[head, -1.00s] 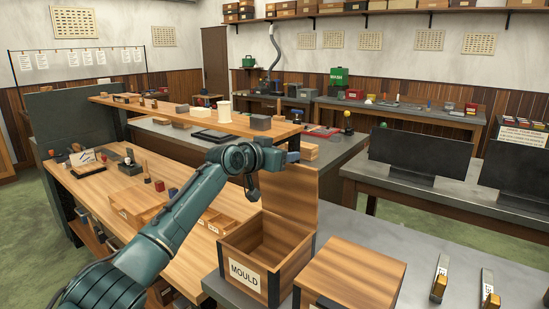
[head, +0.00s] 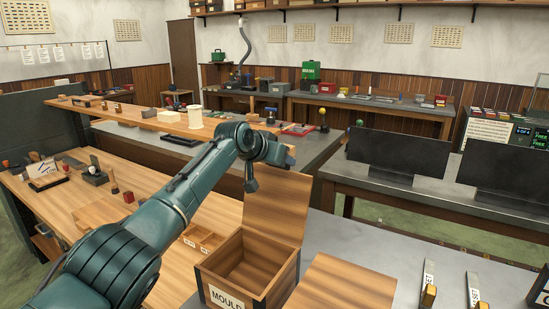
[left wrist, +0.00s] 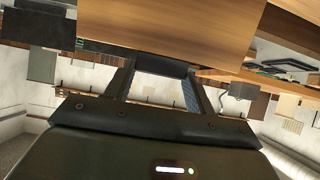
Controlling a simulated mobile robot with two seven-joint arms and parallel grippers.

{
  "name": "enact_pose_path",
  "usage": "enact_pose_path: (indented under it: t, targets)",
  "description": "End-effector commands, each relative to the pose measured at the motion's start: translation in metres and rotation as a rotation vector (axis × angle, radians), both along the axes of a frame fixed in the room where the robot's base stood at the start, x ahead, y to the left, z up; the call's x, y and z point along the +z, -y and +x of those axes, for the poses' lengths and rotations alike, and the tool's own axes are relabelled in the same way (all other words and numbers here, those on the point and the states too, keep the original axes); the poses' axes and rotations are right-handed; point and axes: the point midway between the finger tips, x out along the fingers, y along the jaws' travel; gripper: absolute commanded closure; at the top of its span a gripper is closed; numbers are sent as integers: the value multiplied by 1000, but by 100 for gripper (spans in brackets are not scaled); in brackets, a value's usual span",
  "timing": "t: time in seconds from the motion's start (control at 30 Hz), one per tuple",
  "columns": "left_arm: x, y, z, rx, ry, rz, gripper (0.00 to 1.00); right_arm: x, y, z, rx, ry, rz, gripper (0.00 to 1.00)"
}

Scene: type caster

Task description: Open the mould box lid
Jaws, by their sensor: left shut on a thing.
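The mould box (head: 280,285) is a wooden box with a white MOULD label on its front, on the grey bench at lower centre. Its interior shows. Its wooden lid (head: 275,208) stands raised, close to upright, along the box's far right side. My left arm reaches over from the lower left, and its wrist is at the lid's top edge. The fingers are mostly hidden in the head view. In the left wrist view, my left gripper (left wrist: 160,88) is shut at the wooden lid panel (left wrist: 180,25); the exact contact is hard to see. My right gripper is not in view.
A closed wooden box (head: 345,283) stands right of the mould box. Two dark panels (head: 398,152) stand on a grey table behind. A wooden workbench (head: 140,222) with small items and open trays lies to the left. Bare grey bench top (head: 390,250) shows at right.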

Motion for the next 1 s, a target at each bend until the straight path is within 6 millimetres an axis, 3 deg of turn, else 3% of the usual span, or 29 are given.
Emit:
enact_pose_path:
  t: [0.03, 0.2, 0.23, 0.47, 1.0]
  targets:
    - [14, 1, 2, 1, 25, -12, 87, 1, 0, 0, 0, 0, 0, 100]
    - [14, 0, 2, 1, 26, -11, 87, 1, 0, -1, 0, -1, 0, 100]
    - [14, 0, 2, 1, 26, -11, 44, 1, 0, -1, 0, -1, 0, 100]
    - [9, 0, 1, 1, 17, -6, 25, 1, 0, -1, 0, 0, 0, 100]
    - [11, -7, -7, -2, 14, -4, 24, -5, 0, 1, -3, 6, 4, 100]
